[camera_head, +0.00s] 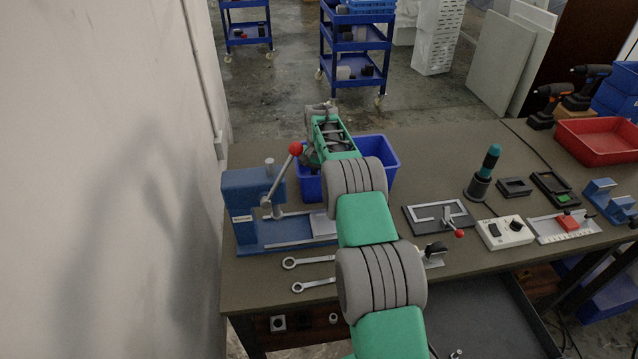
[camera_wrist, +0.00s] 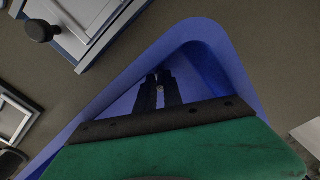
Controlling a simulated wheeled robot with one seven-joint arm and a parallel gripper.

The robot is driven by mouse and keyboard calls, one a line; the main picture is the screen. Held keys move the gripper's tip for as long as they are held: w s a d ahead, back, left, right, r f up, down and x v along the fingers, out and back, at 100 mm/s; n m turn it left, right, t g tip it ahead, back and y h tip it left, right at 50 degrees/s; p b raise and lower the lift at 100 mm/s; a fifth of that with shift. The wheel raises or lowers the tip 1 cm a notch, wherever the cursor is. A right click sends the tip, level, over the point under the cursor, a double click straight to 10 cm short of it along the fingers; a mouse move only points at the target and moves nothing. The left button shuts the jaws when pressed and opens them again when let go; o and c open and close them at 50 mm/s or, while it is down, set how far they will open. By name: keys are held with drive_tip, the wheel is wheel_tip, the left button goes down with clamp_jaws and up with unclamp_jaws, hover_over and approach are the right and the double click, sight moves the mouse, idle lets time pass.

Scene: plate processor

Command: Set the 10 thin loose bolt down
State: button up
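My gripper (camera_wrist: 161,80) points down into a blue bin, which shows in the wrist view (camera_wrist: 222,62) and the head view (camera_head: 378,160). The two dark fingers are close together, with a small pale yellowish piece (camera_wrist: 160,88) between them. It looks like part of the thin bolt, but most of it is hidden. In the head view my arm covers the middle of the bin and hides the fingertips. I cannot tell whether the bolt touches the bin floor.
A blue lever press (camera_head: 250,205) with a red knob stands left of the bin, close to my arm. Two wrenches (camera_head: 308,262) lie at the front edge. A black fixture (camera_head: 438,217), a screwdriver in a stand (camera_head: 484,178) and a red tray (camera_head: 598,142) are to the right.

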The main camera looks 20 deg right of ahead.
drive_tip(key=o, duration=0.4)
drive_tip(key=shift+c, duration=0.2)
wheel_tip(320, 180, up, 12)
drive_tip(key=shift+r+b, duration=0.2)
drive_tip(key=shift+b, duration=0.15)
